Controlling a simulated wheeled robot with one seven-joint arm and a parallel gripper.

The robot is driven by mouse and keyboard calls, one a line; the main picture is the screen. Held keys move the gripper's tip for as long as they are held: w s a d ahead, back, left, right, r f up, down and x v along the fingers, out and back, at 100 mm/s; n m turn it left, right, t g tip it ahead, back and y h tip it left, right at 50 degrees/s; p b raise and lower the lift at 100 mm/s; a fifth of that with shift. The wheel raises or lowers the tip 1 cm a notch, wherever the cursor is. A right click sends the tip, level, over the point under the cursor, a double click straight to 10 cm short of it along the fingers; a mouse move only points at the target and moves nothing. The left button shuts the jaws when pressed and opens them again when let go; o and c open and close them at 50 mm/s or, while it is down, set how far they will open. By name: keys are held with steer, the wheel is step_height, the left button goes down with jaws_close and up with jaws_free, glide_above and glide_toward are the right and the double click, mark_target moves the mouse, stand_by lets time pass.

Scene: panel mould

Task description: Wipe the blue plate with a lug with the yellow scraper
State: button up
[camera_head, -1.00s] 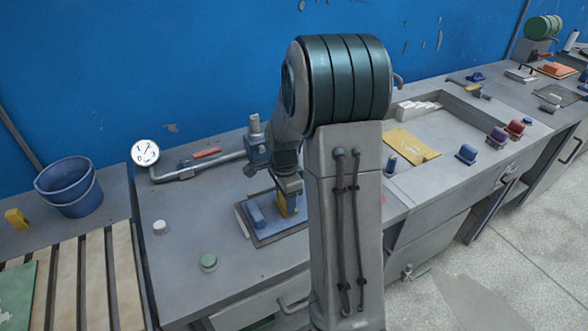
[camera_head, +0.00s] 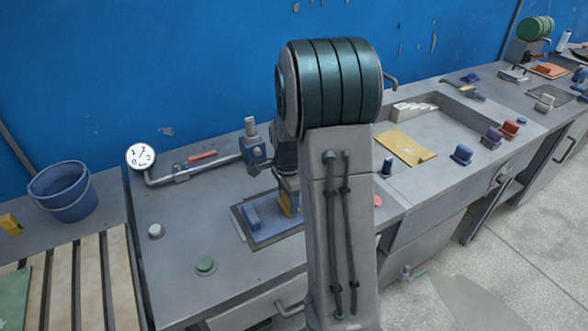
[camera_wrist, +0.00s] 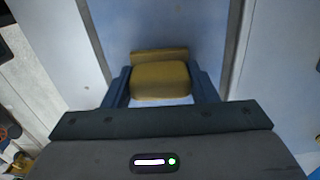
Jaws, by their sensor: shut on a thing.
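The blue plate (camera_head: 262,234) lies in a dark tray on the grey bench, left of my arm; its raised blue lug (camera_head: 251,216) is at the plate's left side. My gripper (camera_head: 288,196) is over the plate, to the right of the lug, partly hidden by my arm. It is shut on the yellow scraper (camera_head: 286,205), whose lower end is at or just above the plate; contact is unclear. In the wrist view the scraper (camera_wrist: 160,82) sits between the blue fingers of my gripper (camera_wrist: 161,88), above a pale bluish surface.
A pipe with a gauge (camera_head: 141,156) and a red handle runs behind the plate. A green button (camera_head: 205,265) and a white button (camera_head: 156,231) stand to the left. A blue bucket (camera_head: 63,190) is farther left. A yellow sheet (camera_head: 405,148) and coloured blocks are at right.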

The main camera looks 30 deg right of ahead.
steer(key=shift+d, duration=0.8)
steer(key=shift+d+r+p, duration=0.15)
steer(key=shift+r+p, duration=0.15)
steer(key=shift+p, duration=0.1)
steer(key=shift+r, duration=0.9)
steer(key=shift+r+p, duration=0.75)
steer(key=shift+p, duration=0.05)
step_height(320, 180, up, 4)
steer(key=p, duration=0.3)
steer(key=shift+r, duration=0.1)
